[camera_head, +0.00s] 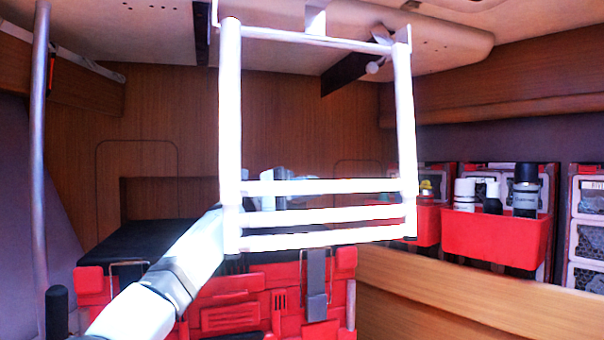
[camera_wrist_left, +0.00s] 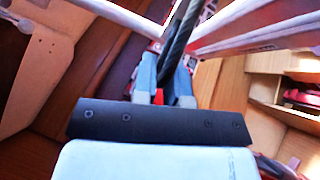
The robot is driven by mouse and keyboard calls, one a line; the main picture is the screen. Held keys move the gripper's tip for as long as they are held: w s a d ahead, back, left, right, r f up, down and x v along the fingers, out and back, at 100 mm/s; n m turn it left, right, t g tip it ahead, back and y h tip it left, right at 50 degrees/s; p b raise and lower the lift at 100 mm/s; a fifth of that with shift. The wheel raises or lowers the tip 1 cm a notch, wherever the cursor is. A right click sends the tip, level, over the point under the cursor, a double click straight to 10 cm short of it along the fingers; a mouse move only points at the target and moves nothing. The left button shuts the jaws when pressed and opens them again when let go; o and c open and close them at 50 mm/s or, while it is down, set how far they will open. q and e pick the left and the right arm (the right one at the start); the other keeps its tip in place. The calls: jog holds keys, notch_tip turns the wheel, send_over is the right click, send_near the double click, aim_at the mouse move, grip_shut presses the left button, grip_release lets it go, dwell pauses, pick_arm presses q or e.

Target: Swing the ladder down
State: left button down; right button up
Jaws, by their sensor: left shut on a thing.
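The white ladder (camera_head: 231,130) hangs from the ceiling in the head view, its two rails coming down to several rungs near the bottom. My left arm comes in from the lower left and passes behind the left rail. My left gripper (camera_head: 283,180) is partly hidden behind the rungs. In the left wrist view my left gripper (camera_wrist_left: 167,88) is shut on a dark bar that appears to be part of the ladder, in shadow. White ladder bars (camera_wrist_left: 243,25) cross the top of that view. The exact contact is unclear. My right gripper is not in view.
Red cases (camera_head: 230,315) with a black top stand behind and below the ladder. A red bin (camera_head: 495,236) with bottles is at the right. A grey pole (camera_head: 39,150) stands at the left. A wooden counter edge (camera_head: 480,300) runs along the lower right.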

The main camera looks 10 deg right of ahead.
pick_arm(q)
jog(key=shift+w+a+r, duration=0.1)
jog(key=shift+w+r, duration=0.15)
jog(key=shift+w, duration=0.2)
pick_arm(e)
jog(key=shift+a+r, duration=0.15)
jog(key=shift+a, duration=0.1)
pick_arm(q)
jog(key=c, duration=1.2)
grip_release()
jog(key=v, duration=0.7)
jog(key=shift+a, duration=0.15)
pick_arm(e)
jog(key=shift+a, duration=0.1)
pick_arm(q)
jog(key=shift+w+f, duration=0.1)
